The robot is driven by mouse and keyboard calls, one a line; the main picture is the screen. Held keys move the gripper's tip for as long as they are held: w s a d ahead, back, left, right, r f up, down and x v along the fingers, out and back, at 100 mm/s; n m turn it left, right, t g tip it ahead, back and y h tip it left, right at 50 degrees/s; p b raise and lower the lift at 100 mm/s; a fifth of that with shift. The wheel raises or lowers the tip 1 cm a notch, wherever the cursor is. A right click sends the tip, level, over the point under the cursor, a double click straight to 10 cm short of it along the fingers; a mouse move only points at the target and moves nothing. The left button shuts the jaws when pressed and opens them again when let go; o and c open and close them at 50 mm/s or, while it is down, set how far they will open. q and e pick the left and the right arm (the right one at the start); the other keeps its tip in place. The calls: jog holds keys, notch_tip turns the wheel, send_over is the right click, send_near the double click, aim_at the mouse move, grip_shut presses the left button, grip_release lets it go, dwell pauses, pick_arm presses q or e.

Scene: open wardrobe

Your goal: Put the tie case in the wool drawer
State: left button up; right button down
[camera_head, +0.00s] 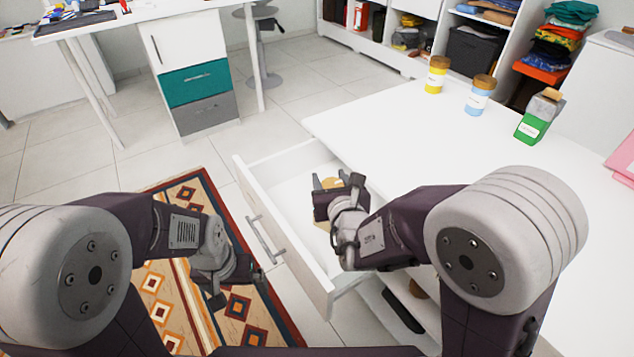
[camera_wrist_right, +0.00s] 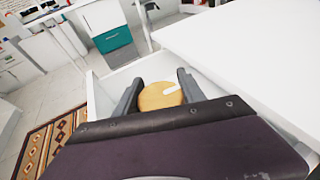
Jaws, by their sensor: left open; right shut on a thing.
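The tie case appears to be the round tan thing with a small white label (camera_wrist_right: 161,96) between my right gripper's fingers in the right wrist view. Only a bit of it (camera_head: 331,183) shows in the head view. My right gripper (camera_head: 337,183) is shut on it, inside or just over the open white drawer (camera_head: 287,158); its exact height is unclear. The drawer has a grey bar handle (camera_head: 264,240) on its front. No label shows on it, so I cannot tell whether it is the wool drawer. My left gripper (camera_head: 238,287) is open and empty, outside the drawer above the rug.
The white top (camera_head: 400,140) right of the drawer holds a yellow jar (camera_head: 437,76), a blue jar (camera_head: 480,97) and a green carton (camera_head: 538,118). A patterned rug (camera_head: 180,300) lies at left. A desk with a teal-fronted drawer (camera_head: 196,84) stands behind.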

pick_arm(q)
notch_tip(320, 180, down, 3)
jog(key=b, duration=0.4)
jog(key=shift+f, duration=0.2)
pick_arm(e)
jog(key=w+a+f, duration=0.3)
jog(key=w+f, duration=0.3)
jog(key=f, duration=0.2)
jog(key=shift+a+f, duration=0.15)
jog(key=shift+a, duration=0.25)
jog(key=shift+f+b, duration=0.2)
jog(key=shift+b, duration=0.25)
jog(key=c, duration=0.7)
grip_release()
pick_arm(q)
jog(key=shift+f, duration=0.15)
pick_arm(e)
jog(key=shift+r, duration=0.1)
